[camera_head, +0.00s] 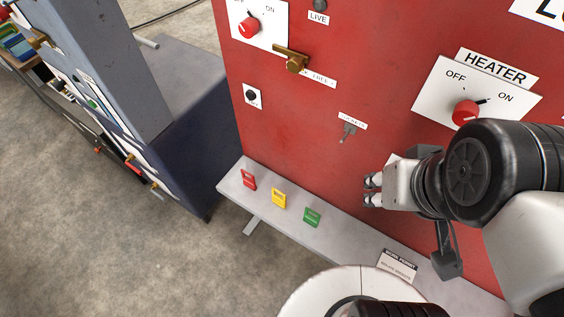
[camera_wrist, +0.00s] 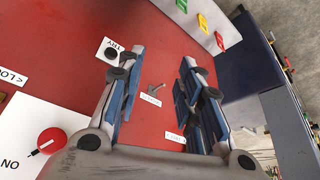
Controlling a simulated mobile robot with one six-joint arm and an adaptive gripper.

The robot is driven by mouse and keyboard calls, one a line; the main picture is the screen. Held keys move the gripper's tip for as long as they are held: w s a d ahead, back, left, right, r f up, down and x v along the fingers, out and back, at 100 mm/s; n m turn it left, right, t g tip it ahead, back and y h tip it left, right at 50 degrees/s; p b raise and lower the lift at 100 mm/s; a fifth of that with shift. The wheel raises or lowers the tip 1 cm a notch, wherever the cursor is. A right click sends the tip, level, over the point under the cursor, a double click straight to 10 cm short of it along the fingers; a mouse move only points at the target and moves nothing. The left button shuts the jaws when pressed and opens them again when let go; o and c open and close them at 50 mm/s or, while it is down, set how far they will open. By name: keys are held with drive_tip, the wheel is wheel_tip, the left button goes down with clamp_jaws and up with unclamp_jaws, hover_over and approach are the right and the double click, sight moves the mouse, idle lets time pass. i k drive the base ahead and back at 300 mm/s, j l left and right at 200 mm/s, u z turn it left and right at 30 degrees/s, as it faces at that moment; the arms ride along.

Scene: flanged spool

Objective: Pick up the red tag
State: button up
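The red tag (camera_head: 249,180) rests on the grey ledge (camera_head: 232,190) at the foot of the red panel, leftmost in a row with a yellow tag (camera_head: 279,198) and a green tag (camera_head: 312,217). In the wrist view the red tag (camera_wrist: 220,41) is near the top right, beside the yellow tag (camera_wrist: 203,22). My gripper (camera_head: 372,190) is in front of the panel, to the right of the red tag and apart from it. The wrist view shows its two fingers (camera_wrist: 162,60) spread with nothing between them.
The red panel (camera_head: 300,120) carries a brass handle (camera_head: 293,60), a small toggle (camera_head: 348,130) and a red heater knob (camera_head: 466,112). A work permit card (camera_head: 398,265) is on the ledge at right. A dark blue cabinet (camera_head: 195,130) stands left. Floor is open at lower left.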

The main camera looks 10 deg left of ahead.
sight(249, 182)
drive_tip(key=j+z, duration=0.2)
drive_tip(key=j, duration=0.25)
drive_tip(key=k+j+z, duration=0.15)
drive_tip(key=j, duration=0.25)
drive_tip(key=k+j+z, duration=0.2)
drive_tip(key=j, duration=0.25)
drive_tip(key=j+z, duration=0.2)
drive_tip(key=j, duration=0.2)
drive_tip(key=k+j+z, duration=0.15)
drive_tip(key=j, duration=0.2)
drive_tip(key=k+j+z, duration=0.35)
drive_tip(key=j, duration=0.35)
drive_tip(key=j+z, duration=0.45)
drive_tip(key=i+j+z, duration=0.1)
drive_tip(key=j+z, duration=0.25)
drive_tip(key=z, duration=0.15)
drive_tip(key=k+j+z, duration=0.1)
drive_tip(key=j+z, duration=0.35)
drive_tip(key=k+j, duration=0.1)
drive_tip(key=j, duration=0.55)
